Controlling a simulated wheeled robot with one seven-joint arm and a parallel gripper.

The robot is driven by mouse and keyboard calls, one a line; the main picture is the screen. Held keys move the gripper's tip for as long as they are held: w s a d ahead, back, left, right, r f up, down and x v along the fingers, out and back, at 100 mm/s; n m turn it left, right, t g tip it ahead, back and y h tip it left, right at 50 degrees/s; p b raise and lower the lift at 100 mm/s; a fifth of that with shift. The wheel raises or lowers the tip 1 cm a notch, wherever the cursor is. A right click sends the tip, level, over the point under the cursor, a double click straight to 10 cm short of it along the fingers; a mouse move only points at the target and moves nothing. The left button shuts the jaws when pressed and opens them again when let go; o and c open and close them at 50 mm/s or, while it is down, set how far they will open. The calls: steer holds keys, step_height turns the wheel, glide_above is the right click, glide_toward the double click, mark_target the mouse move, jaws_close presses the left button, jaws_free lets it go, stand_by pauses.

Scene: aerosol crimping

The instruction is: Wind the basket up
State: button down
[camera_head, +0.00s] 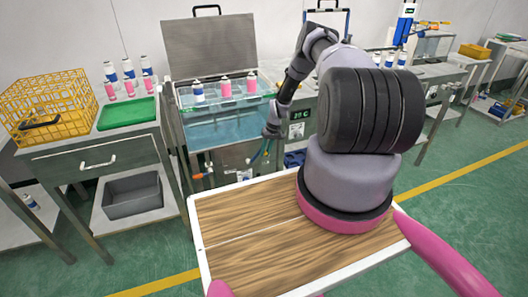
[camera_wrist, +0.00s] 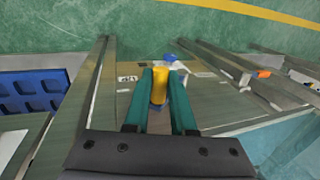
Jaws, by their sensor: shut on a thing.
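The water bath (camera_head: 225,157) is a steel tank with blue water and a raised lid (camera_head: 210,45), left of centre in the head view. Several cans (camera_head: 225,88) with white, pink and blue colouring stand in the basket (camera_head: 232,105) at the back of the bath, above the front water surface. My gripper (camera_head: 268,143) is at the bath's front right corner. In the wrist view my gripper (camera_wrist: 160,88) has its teal fingers on either side of a yellow cylindrical grip (camera_wrist: 159,85) and is shut on it. The grip's mounting is mostly hidden.
A yellow wire crate (camera_head: 48,105), a green tray (camera_head: 127,113) and several cans stand on the left bench. A grey bin (camera_head: 132,194) is below it. An orange-handled valve (camera_head: 197,176) sticks out at the bath's front. Another steel bench stands to the right.

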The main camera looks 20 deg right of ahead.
steer(key=shift+d, duration=0.15)
steer(key=c, duration=0.8)
jaws_free()
steer(key=shift+o, duration=0.2)
steer(key=v, duration=1)
steer(key=shift+r, duration=0.4)
